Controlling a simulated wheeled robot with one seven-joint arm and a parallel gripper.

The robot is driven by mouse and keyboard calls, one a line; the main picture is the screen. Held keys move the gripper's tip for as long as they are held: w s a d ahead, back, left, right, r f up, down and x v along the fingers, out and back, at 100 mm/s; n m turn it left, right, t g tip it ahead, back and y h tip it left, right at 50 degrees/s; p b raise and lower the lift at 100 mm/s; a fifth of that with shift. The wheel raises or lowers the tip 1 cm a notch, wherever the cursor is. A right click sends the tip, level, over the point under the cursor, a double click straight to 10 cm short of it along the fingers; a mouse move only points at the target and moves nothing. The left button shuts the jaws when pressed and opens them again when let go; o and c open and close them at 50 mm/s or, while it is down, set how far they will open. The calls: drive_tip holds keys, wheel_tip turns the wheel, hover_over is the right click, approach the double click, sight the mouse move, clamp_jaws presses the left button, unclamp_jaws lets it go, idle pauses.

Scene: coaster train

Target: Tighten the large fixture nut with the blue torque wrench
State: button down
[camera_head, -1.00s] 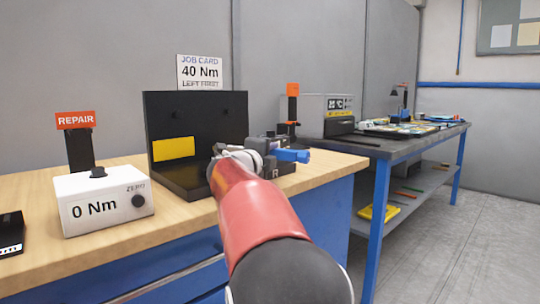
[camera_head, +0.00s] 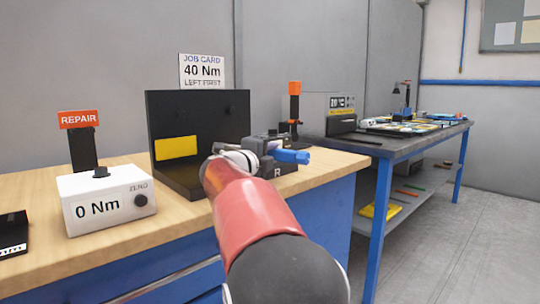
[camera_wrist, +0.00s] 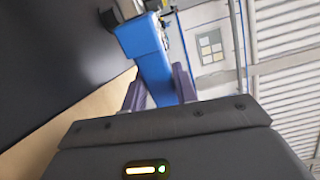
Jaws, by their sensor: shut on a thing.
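The blue torque wrench (camera_head: 291,156) sticks out to the right of my gripper at the fixture in the head view. In the wrist view the wrench's blue body (camera_wrist: 153,62) runs between the two fingers. My gripper (camera_wrist: 160,90) is shut on it. The wrench's dark head (camera_wrist: 118,12) is at the top of the wrist view. A dark fixture block marked R (camera_head: 279,171) stands at the bench's right end, just behind and below the wrench. The large nut is not distinguishable; my arm and the wrench cover much of the fixture.
A white tester reading 0 Nm (camera_head: 105,203) stands on the wooden bench (camera_head: 128,243). A black panel (camera_head: 197,112) with a yellow patch stands behind my arm. A job card (camera_head: 202,71) reads 40 Nm, left first. A second, dark-topped bench (camera_head: 400,144) stands at right.

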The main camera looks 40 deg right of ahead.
drive_tip(key=shift+s+a+r+m+g+h+p, duration=0.1)
drive_tip(key=shift+s+a+m+g+h+p, duration=0.1)
drive_tip(key=shift+a+m+g+p, duration=0.3)
drive_tip(key=shift+s+a+m+g+h+p, duration=0.1)
drive_tip(key=shift+a+m+g+h+p, duration=0.15)
drive_tip(key=shift+a+g, duration=0.45)
idle(0.6)
drive_tip(key=shift+r, duration=0.1)
drive_tip(key=shift+r+p, duration=1.3)
drive_tip(key=shift+r, duration=0.9)
